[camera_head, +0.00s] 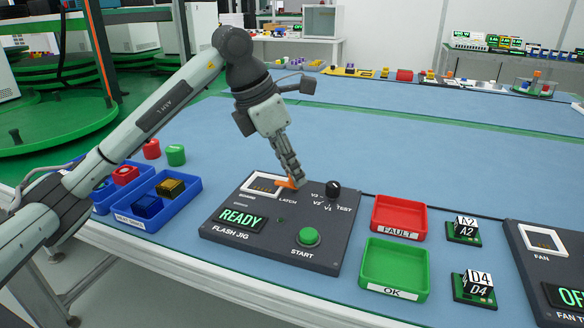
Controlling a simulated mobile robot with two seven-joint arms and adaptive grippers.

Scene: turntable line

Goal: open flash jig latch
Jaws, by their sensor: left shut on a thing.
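The flash jig (275,236) is a dark panel on the blue table, with a lit READY display, a green START button, a black knob and a white-framed socket. Its orange latch (286,183) lies beside the socket, next to the LATCH label. My left gripper (290,179) comes down from above and is shut on the orange latch. The fingers hide part of the latch, so I cannot tell its exact position. My right gripper is not in view.
A red FAULT tray (399,213) and a green OK tray (388,277) stand right of the jig. Blue bins (191,185) with coloured blocks stand at the left under my left arm. Tagged boards (463,231) and another jig (520,240) are at the right.

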